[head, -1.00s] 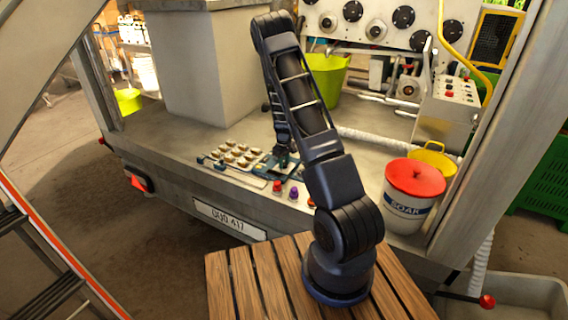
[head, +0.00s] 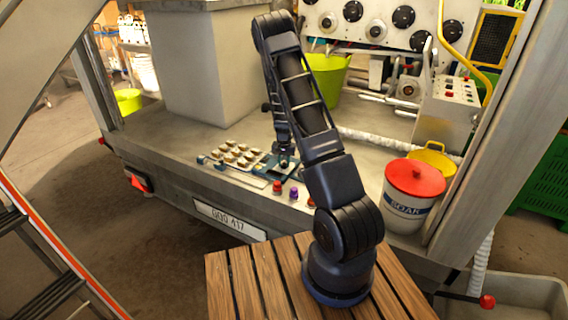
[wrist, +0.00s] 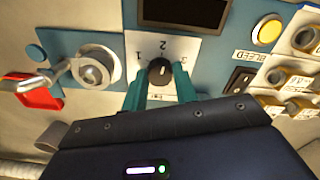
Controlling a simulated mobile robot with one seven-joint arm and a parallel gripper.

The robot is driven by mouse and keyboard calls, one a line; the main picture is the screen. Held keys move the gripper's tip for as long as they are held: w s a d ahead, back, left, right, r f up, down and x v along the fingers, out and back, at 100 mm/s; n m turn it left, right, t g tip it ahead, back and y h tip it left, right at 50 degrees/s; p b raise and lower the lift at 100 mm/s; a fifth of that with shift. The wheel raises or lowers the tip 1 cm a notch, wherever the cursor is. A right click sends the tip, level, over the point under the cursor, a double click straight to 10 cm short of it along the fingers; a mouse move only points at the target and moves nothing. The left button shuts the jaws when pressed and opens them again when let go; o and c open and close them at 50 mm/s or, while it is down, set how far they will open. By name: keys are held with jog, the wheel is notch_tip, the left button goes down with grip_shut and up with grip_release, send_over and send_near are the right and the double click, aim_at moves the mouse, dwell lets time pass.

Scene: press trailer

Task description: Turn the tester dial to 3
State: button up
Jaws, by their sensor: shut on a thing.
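The tester (wrist: 215,50) is a blue panel with a dark display window and a white dial plate marked 1, 2 and 3. Its dial (wrist: 160,71) is a small black knob with a pale pointer line, which looks directed near the 2. My gripper (wrist: 161,88) has its teal fingers on either side of the knob, shut on it; the fingers hide its lower sides. In the head view my gripper (head: 285,160) is low over the tester (head: 264,164) on the trailer deck, and the dial is too small to read there.
Red and purple knobs (head: 293,193) stand near the deck edge. A red-lidded SOAK bucket (head: 412,190) stands right. In the wrist view, a lever with red end (wrist: 40,92) and yellow button (wrist: 269,31) flank the dial.

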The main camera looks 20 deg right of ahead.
aim_at(284, 164)
jog(key=m, duration=0.4)
jog(key=shift+m, duration=2.6)
jog(key=o, duration=1)
jog(key=shift+c, duration=0.2)
jog(key=shift+r, duration=0.1)
notch_tip(284, 164, up, 11)
jog(key=shift+f, duration=0.2)
